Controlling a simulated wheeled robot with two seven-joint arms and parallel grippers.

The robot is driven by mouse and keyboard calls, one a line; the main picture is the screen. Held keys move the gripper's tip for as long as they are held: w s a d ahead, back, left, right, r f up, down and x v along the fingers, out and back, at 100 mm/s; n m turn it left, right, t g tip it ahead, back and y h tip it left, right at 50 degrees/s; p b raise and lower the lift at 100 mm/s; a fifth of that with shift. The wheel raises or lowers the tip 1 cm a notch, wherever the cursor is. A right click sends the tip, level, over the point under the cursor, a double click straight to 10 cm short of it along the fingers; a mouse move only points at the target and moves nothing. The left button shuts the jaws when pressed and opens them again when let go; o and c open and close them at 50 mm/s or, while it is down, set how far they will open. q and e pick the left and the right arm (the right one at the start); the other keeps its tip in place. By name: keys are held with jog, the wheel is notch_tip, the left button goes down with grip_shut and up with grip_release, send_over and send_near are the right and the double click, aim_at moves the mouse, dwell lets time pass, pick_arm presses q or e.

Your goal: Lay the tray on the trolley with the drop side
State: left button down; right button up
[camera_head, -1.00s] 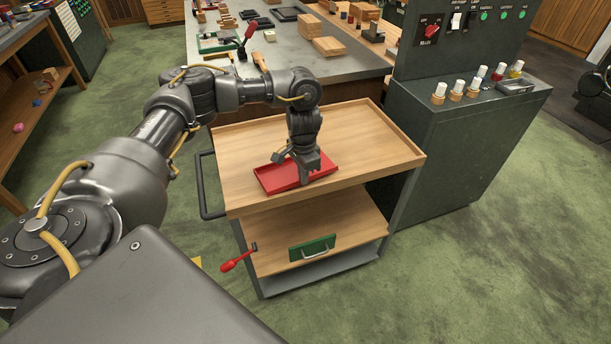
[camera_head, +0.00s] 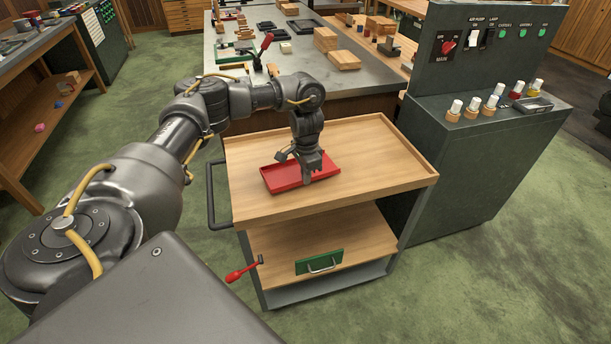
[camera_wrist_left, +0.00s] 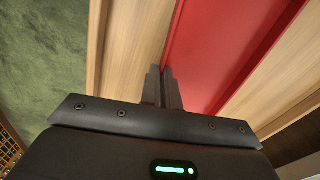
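The red tray (camera_head: 285,178) is a shallow rectangle over the wooden top of the trolley (camera_head: 375,150), left of its middle. It looks about level. Whether it touches the top or hangs just above it, I cannot tell. My left gripper (camera_head: 309,176) points down at the tray's right part. In the left wrist view, its fingers (camera_wrist_left: 163,88) are close together on the edge of the red tray (camera_wrist_left: 215,50). A green panel with a pale handle (camera_head: 320,262) shows at the trolley's lower shelf, and a red-handled lever (camera_head: 242,271) at its left side. My right gripper is out of view.
A dark green control cabinet (camera_head: 470,170) with bottles on it stands close to the trolley's right. A grey workbench (camera_head: 370,75) with wooden blocks is behind. The trolley's push bar (camera_head: 212,195) sticks out left. The top's right part is bare.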

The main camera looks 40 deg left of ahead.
pick_arm(q)
jog(key=c, duration=1.6)
grip_release()
jog(key=shift+o, duration=0.2)
notch_tip(320, 180, up, 11)
jog(key=p, duration=0.2)
jog(key=shift+f, duration=0.1)
